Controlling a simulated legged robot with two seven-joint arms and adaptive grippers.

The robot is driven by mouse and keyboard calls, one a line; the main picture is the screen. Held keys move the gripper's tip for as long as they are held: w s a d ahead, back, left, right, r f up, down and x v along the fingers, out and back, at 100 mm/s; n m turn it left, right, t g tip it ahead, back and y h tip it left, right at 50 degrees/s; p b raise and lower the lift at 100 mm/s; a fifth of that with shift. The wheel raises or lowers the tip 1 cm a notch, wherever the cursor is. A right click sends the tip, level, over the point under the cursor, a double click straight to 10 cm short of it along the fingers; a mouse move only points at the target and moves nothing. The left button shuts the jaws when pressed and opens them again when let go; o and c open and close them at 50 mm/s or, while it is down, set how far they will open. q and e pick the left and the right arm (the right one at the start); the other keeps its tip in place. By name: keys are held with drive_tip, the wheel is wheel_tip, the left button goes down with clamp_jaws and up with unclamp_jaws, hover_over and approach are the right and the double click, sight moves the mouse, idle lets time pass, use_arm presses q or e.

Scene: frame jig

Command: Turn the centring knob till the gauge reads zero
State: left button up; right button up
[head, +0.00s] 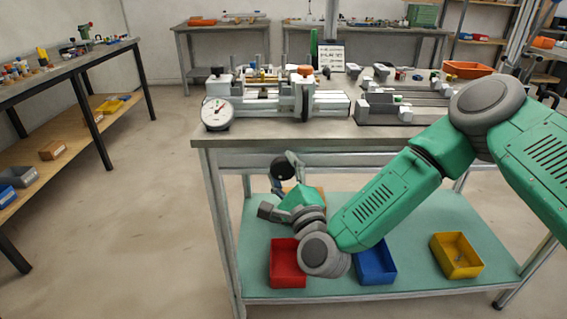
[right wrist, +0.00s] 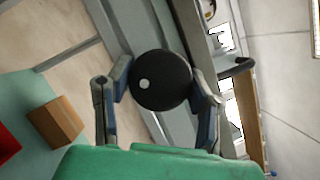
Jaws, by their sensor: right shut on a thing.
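The centring knob (right wrist: 165,78) is a round black disc with a white dot left of its middle. My right gripper (right wrist: 161,82) is shut on it, one finger at each side of its rim. In the head view the knob (head: 283,168) sits low at the bench's front, under the top, with my right gripper (head: 285,176) around it. The gauge (head: 217,113) is a white round dial at the left end of the frame jig (head: 270,105) on the bench top. Its needle slants, but the scale is too small to read. My left gripper is not in view.
Red (head: 288,270), blue (head: 375,264) and yellow (head: 456,256) bins stand on the lower shelf (head: 330,210), below my right arm. A cardboard-brown box (right wrist: 55,122) shows near the gripper in the wrist view. Clamps and fixtures (head: 390,105) fill the bench top's right. Floor to the left is clear.

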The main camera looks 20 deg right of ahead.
drive_tip(key=n+g+p, duration=0.1)
drive_tip(key=n+p, duration=0.1)
drive_tip(key=n+y+p, duration=0.1)
drive_tip(key=n+p, duration=0.1)
drive_tip(key=n, duration=0.1)
drive_tip(key=shift+r+g, duration=0.15)
drive_tip(key=shift+g, duration=0.25)
drive_tip(key=n+g+p, duration=0.1)
drive_tip(key=n+p, duration=0.2)
drive_tip(key=shift+f+n+p, duration=0.25)
drive_tip(key=shift+n+p, duration=0.15)
drive_tip(key=shift+p, duration=0.1)
drive_tip(key=shift+g, duration=0.3)
